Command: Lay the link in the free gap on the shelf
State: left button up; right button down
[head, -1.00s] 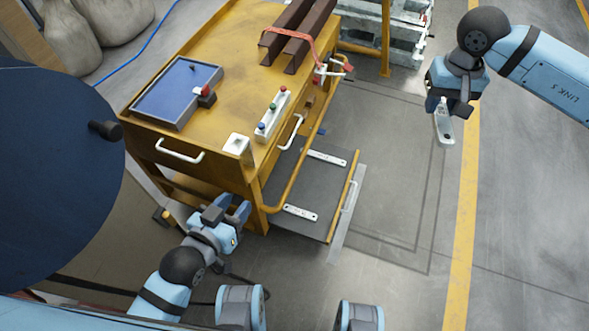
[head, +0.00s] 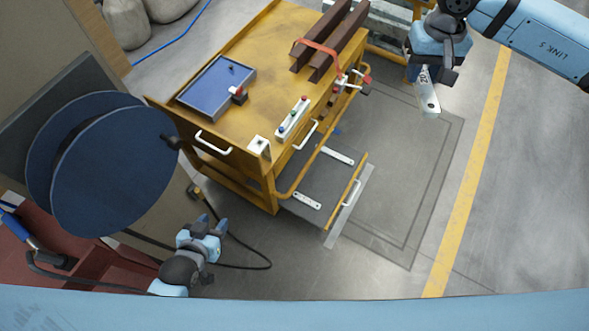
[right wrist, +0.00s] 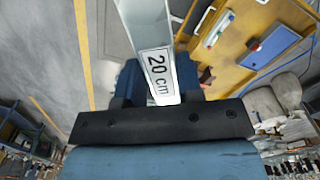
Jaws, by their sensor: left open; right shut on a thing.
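A pale metal link (head: 428,95) hangs from my right gripper (head: 430,68), which is shut on it above the floor, right of the cart. In the right wrist view the link (right wrist: 150,30) carries a "20 cm" label and sits between the fingers. The dark pull-out shelf (head: 322,178) juts from the cart's right side. Two white links lie on it: one at the far end (head: 337,155), one at the near end (head: 307,200). A bare gap lies between them. My left gripper (head: 212,228) is open and empty, low in front of the cart.
The yellow cart (head: 250,98) carries a blue tray (head: 215,88), a button strip (head: 294,117) and brown steel bars (head: 330,40). A yellow rail and handle edge the shelf. A large dark blue reel (head: 115,170) stands left. Floor right of the shelf is clear.

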aim_at(321, 178)
jog(key=l+u, duration=0.8)
jog(key=k+l+u, duration=0.1)
jog(key=u, duration=0.25)
jog(key=k+l+u, duration=0.15)
jog(key=l+u, duration=0.25)
jog(key=k+l+u, duration=0.1)
jog(key=l+u, duration=0.3)
jog(key=k+l+u, duration=0.15)
jog(key=u, duration=0.25)
jog(key=l+u, duration=0.3)
jog(key=k+l+u, duration=0.15)
jog(key=l+u, duration=0.15)
